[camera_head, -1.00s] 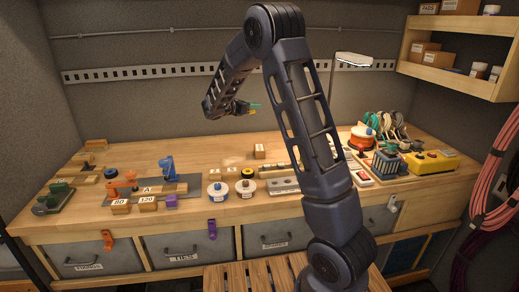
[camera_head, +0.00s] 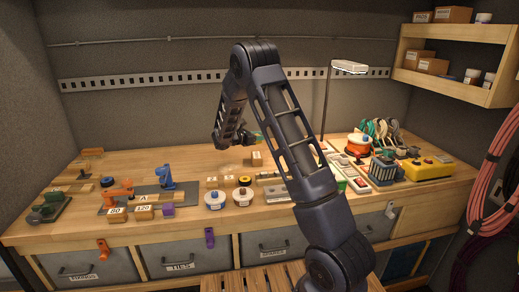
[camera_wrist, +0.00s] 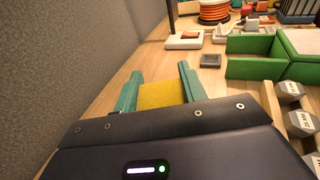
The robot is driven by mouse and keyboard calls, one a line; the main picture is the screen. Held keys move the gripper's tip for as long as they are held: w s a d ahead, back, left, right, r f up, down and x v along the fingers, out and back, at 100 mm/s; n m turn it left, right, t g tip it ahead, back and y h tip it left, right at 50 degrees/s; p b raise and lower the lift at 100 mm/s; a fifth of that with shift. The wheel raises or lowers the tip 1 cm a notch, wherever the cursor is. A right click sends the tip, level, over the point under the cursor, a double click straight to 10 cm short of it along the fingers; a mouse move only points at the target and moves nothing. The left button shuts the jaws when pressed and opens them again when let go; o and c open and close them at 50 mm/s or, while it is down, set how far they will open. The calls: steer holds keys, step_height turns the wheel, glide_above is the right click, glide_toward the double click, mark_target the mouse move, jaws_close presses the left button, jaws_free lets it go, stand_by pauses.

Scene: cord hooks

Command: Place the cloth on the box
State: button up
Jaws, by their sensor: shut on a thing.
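My gripper (camera_head: 256,138) is over the back middle of the workbench, pointing right. In the wrist view its two teal fingers (camera_wrist: 161,82) are shut on a flat yellow piece, the cloth (camera_wrist: 163,95). The cloth lies between the fingers, and its near part is hidden by the gripper body. A small tan box (camera_head: 257,158) stands on the bench just below the gripper in the head view. I cannot tell whether it is the task's box. The cloth cannot be made out clearly in the head view.
Green-walled bins (camera_wrist: 252,54) and a dark square block (camera_wrist: 210,61) lie ahead in the wrist view. A grey wall (camera_wrist: 60,60) runs close on the left. The back left bench top (camera_head: 135,160) is mostly clear.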

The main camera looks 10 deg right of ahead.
mark_target(259, 154)
steer(key=shift+f, duration=3.25)
steer(key=shift+f, duration=0.1)
steer(key=o, duration=1)
steer(key=shift+c, duration=0.2)
